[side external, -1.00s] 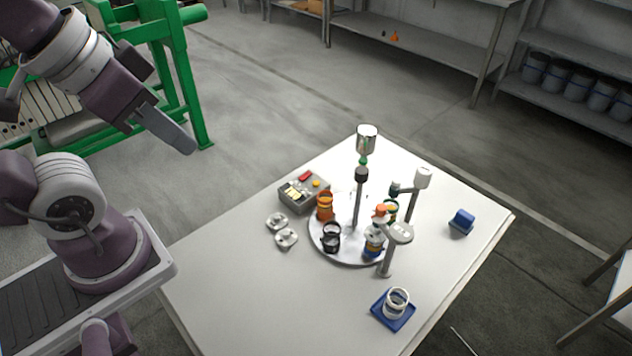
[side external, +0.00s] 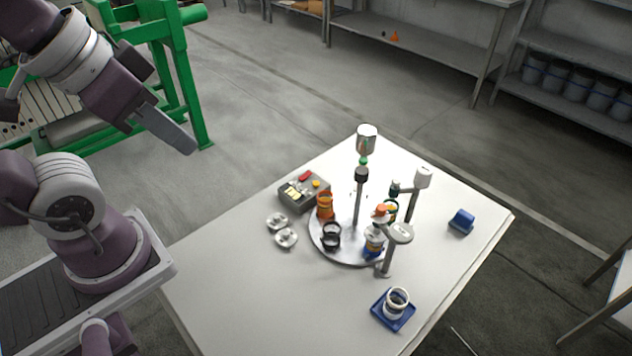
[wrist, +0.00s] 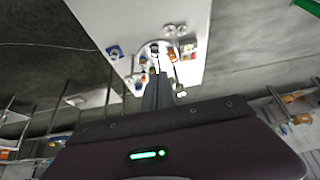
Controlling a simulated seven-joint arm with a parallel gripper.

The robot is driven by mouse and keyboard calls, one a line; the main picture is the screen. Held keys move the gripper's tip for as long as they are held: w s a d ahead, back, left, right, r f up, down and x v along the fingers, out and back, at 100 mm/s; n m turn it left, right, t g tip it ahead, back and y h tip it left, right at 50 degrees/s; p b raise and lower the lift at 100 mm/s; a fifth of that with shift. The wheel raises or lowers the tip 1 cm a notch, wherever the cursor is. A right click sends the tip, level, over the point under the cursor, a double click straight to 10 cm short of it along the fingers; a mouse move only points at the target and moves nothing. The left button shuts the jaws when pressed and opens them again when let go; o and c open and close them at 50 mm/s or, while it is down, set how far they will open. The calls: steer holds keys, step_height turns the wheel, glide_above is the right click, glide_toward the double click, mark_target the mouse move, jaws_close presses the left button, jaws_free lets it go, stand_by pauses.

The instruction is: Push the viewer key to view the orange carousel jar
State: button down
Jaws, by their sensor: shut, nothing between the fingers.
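The grey key box (side external: 303,192) stands on the table at the carousel's back left, with a red key, an orange key and pale yellow keys on top. Which one is the viewer key I cannot tell. The round white carousel (side external: 345,251) carries an orange jar (side external: 325,207) on its left side near the box, a black jar (side external: 331,236) at the front, and a blue-and-white jar (side external: 374,241) at the right. My gripper (side external: 190,148) is shut and empty, high at the upper left, well away from the table. In the wrist view its fingers (wrist: 157,88) point toward the carousel.
Upright posts with heads, such as the grey viewer stand (side external: 400,234), rise around the carousel. Two white discs (side external: 281,229) lie left of it. The front left tabletop is bare.

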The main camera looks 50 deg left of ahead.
steer(key=m+t+y, duration=0.1)
steer(key=m+t, duration=0.3)
steer(key=m, duration=0.4)
glide_above(314, 184)
step_height(314, 184, down, 26)
steer(key=shift+a+f, duration=0.1)
steer(key=shift+f, duration=0.15)
steer(key=shift+s+f, duration=0.1)
steer(key=shift+f, duration=4.3)
steer(key=shift+f, duration=0.1)
